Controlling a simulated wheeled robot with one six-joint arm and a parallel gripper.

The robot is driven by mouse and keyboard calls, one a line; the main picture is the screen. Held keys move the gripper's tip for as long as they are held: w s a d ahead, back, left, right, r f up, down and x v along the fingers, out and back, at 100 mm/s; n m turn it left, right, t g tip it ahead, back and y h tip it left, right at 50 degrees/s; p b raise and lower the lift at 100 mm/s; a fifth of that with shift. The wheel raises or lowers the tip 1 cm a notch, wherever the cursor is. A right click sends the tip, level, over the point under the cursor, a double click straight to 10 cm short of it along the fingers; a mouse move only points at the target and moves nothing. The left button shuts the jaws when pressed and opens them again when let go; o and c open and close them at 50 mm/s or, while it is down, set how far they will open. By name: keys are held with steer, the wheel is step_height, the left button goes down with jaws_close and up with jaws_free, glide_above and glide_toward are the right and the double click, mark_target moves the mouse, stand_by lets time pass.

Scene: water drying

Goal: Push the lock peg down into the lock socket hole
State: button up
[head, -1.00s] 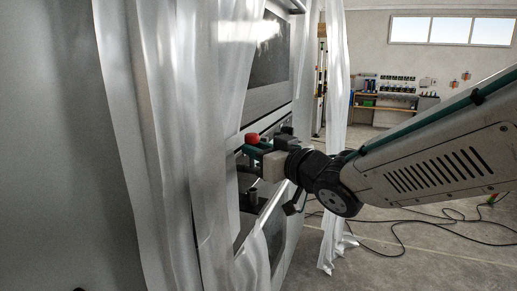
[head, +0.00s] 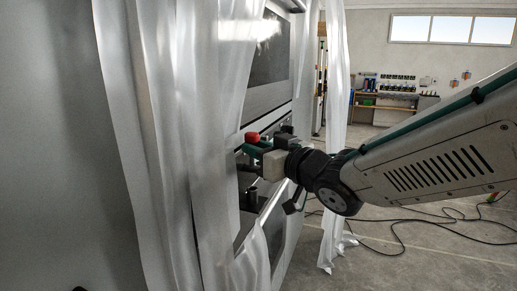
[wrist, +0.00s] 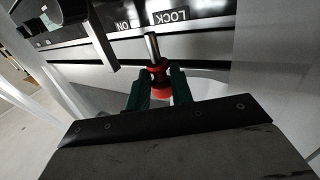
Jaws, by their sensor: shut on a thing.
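The lock peg has a red head and a bare metal pin. In the wrist view the peg (wrist: 158,80) sits between the two green fingers, its metal pin pointing to the top of the picture. In the head view only its red top (head: 252,137) shows above the fingers. My gripper (wrist: 160,86) is shut on the peg; in the head view my gripper (head: 254,153) is at the machine front, beside the plastic curtain. A black panel with the word LOCK (wrist: 172,16) lies just beyond the pin. I cannot make out the socket hole.
Translucent curtain strips (head: 205,150) hang close on the left of my gripper. A black cable (head: 420,225) lies on the floor at right. A workbench (head: 385,108) stands far back.

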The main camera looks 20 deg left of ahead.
steer(key=shift+f, duration=4.4)
steer(key=o, duration=1)
steer(key=shift+o, duration=0.2)
steer(key=v, duration=0.8)
steer(key=shift+w+f, duration=0.1)
